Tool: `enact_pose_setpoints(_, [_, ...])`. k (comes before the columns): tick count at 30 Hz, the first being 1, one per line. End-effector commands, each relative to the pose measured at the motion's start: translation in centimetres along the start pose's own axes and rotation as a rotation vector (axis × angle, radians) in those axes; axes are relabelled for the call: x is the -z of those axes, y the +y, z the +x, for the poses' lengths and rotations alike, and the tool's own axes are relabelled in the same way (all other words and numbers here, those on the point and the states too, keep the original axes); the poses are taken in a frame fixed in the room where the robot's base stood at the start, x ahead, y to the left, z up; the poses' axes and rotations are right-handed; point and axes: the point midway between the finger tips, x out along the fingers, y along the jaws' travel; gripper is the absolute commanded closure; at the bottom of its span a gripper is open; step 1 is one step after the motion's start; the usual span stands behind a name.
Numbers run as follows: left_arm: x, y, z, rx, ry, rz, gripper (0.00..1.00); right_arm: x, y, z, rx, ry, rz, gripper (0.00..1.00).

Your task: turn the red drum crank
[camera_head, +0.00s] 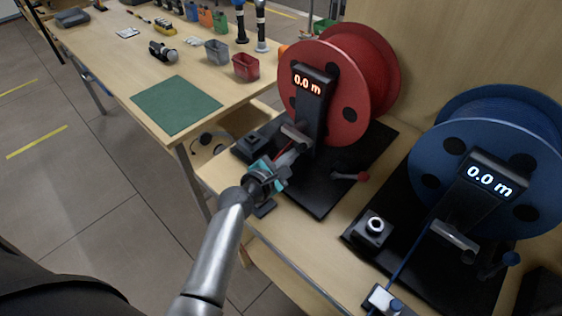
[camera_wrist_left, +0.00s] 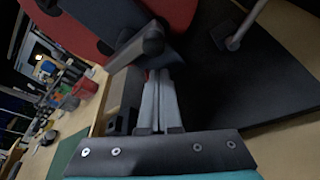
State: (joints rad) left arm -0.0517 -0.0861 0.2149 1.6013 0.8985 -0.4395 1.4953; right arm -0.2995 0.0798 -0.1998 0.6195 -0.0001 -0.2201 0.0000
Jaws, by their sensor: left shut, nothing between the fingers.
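The red drum (camera_head: 340,85) stands upright on a black base at the centre, with a post reading 0.0 m in front of it. Its crank (camera_head: 363,177), with a red knob, sticks out low to the right over the base. Part of a crank-like rod (camera_wrist_left: 245,25) shows at the upper right of the wrist view; its knob is out of frame. My left gripper (camera_head: 297,151) is left of the crank, just below the post's guide bar (camera_head: 295,133), apart from the crank. Its fingers (camera_wrist_left: 158,100) are shut and empty. My right gripper is not in view.
A blue drum (camera_head: 490,150) with its own 0.0 m post stands to the right. A workbench with a green mat (camera_head: 176,105), a red bin (camera_head: 245,66) and a grey bin (camera_head: 217,51) is at the upper left. Headphones (camera_head: 209,141) hang or lie beneath its edge.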

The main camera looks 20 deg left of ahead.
Motion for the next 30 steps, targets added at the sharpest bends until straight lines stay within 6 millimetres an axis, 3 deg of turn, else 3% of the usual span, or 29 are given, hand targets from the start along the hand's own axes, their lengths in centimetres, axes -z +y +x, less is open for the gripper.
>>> enact_pose_setpoints(6, [-1.9,0.1,-0.8,-0.001,0.001,0.000,1.00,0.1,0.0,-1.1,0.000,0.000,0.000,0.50])
enact_pose_setpoints(20, [-2.1,0.1,-0.8,0.001,0.002,-0.002,1.00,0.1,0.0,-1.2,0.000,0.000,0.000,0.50])
enact_pose_setpoints(30, [-2.4,0.2,-0.9,0.020,0.000,-0.058,1.00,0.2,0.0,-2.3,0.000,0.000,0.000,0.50])
